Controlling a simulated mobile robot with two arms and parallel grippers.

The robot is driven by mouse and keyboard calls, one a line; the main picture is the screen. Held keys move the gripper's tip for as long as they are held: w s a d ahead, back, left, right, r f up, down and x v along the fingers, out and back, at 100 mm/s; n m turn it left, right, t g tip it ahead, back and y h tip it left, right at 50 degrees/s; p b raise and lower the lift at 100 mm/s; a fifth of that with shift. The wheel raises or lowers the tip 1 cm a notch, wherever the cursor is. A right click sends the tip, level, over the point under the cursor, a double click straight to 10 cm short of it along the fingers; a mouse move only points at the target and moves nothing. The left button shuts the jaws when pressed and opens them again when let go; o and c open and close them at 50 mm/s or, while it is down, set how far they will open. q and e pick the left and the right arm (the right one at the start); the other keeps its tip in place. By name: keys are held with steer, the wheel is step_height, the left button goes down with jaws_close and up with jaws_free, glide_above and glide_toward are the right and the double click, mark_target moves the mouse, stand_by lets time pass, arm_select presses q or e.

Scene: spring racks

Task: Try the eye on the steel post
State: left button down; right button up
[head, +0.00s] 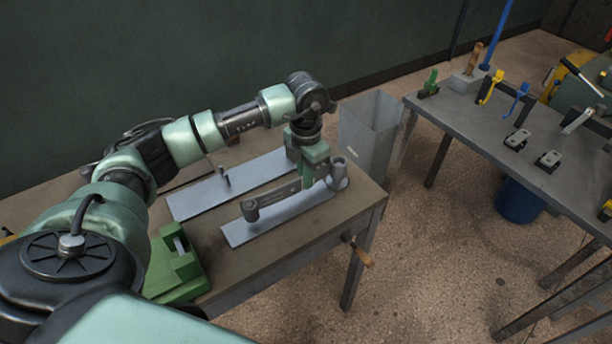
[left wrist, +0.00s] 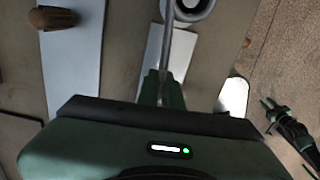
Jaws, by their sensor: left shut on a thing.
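A grey leaf spring (head: 280,196) with a round eye at each end is in my left gripper (head: 308,182). The gripper points down and is shut on the spring's middle. The near eye (head: 250,208) is at the left; the far eye (head: 338,164) is at the right, above a round base at the end of the front grey plate (head: 255,229). The far eye also shows in the left wrist view (left wrist: 190,5). I cannot tell whether a post is inside it. A short steel post (head: 224,178) stands on the back plate (head: 195,203). My right gripper (left wrist: 270,112) looks open, at the left wrist view's right edge.
A green block (head: 175,265) sits at the bench's near left. A grey bin (head: 370,130) stands beyond the bench. A second table (head: 490,125) with hooks and clamps is at the right.

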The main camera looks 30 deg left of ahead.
arm_select(q)
steer(key=shift+f+b, duration=0.85)
steer(key=shift+f, duration=0.25)
steer(key=c, duration=1.5)
jaws_free()
steer(key=shift+s+f, duration=0.1)
steer(key=shift+r, duration=0.45)
step_height(320, 180, up, 7)
steer(key=shift+r+b, duration=0.1)
steer(key=shift+b, duration=0.6)
steer(key=shift+d, duration=0.1)
